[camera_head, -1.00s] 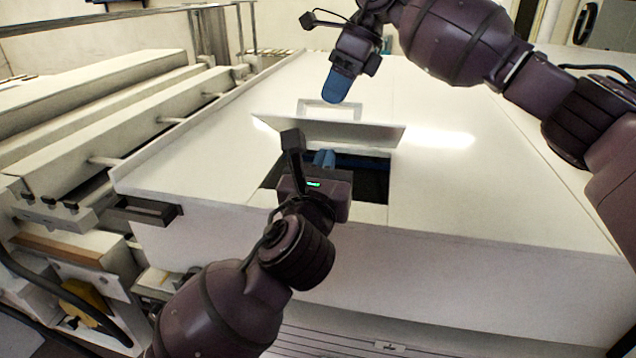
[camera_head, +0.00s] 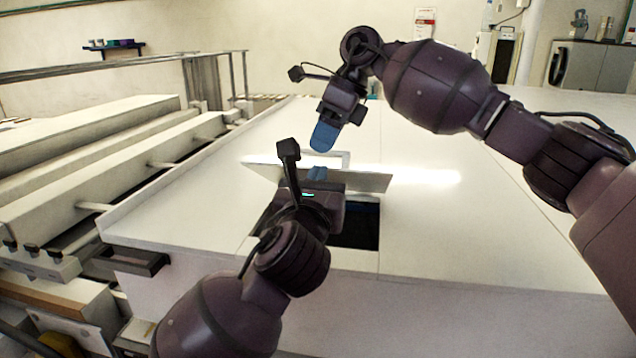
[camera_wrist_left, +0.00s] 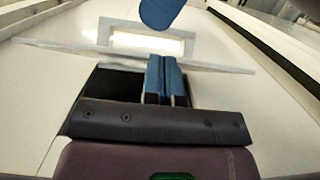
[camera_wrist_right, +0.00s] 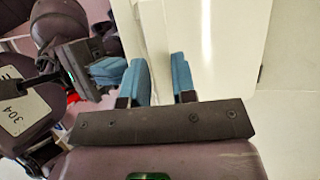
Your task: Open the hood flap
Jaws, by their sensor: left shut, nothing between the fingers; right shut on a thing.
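The hood flap (camera_head: 366,180) is a white panel standing tilted up over a dark opening (camera_head: 362,226) in the white hood top. A white frame-like handle (camera_head: 347,159) shows behind its upper edge; the left wrist view shows it too (camera_wrist_left: 118,39). My right gripper (camera_head: 322,148) reaches down from above with its blue fingers at this handle. In the right wrist view a white strip runs between its fingers (camera_wrist_right: 160,78). My left gripper (camera_head: 317,173) is shut and empty, at the flap's near side over the opening (camera_wrist_left: 118,84). My left wrist hides part of the opening.
The hood top (camera_head: 450,225) is broad, flat and clear to the right. Long white beams and rails (camera_head: 120,135) run along the left. A small dark drawer-like bracket (camera_head: 135,262) sticks out at the hood's near left corner.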

